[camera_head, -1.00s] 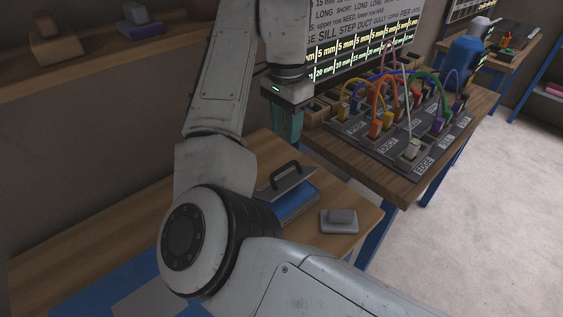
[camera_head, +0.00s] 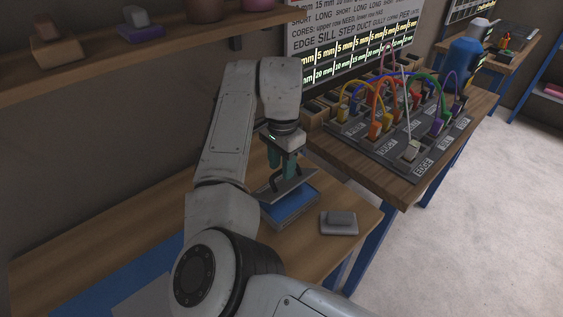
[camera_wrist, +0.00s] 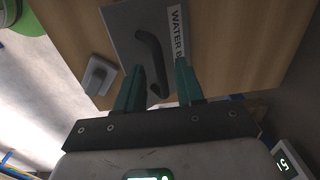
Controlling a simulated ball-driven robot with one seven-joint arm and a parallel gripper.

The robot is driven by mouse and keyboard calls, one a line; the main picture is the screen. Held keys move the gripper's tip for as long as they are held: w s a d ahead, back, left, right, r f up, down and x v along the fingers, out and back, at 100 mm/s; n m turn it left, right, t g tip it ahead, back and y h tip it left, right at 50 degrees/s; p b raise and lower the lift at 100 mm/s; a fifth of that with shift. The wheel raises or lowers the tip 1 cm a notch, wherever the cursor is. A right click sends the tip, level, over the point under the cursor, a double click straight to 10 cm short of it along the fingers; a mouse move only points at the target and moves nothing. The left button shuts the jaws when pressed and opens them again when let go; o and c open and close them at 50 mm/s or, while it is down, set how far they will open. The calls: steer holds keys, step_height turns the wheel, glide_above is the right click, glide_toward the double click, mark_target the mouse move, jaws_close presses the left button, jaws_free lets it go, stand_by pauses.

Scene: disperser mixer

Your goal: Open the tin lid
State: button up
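The tin is a low blue box (camera_head: 293,210) on the wooden bench in the head view. Its flat grey lid (camera_head: 298,187) lies over it and looks slightly tilted, with blue showing along the near side. The lid has a black arched handle, seen clearly in the wrist view (camera_wrist: 152,52), beside a white label reading "WATER B", partly cut off. My gripper (camera_head: 283,165) is just above the lid, pointing down. In the wrist view its two green fingers (camera_wrist: 160,70) are apart, with the handle between them. I cannot tell whether either finger touches the handle.
A grey block on a small plate (camera_head: 339,221) sits right of the tin, near the bench edge (camera_head: 362,235). A board with coloured cables (camera_head: 400,125) stands on the table behind to the right. A shelf (camera_head: 165,53) runs along the wall.

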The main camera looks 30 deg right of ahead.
steer(key=shift+c, duration=0.3)
jaws_close()
stand_by(0.4)
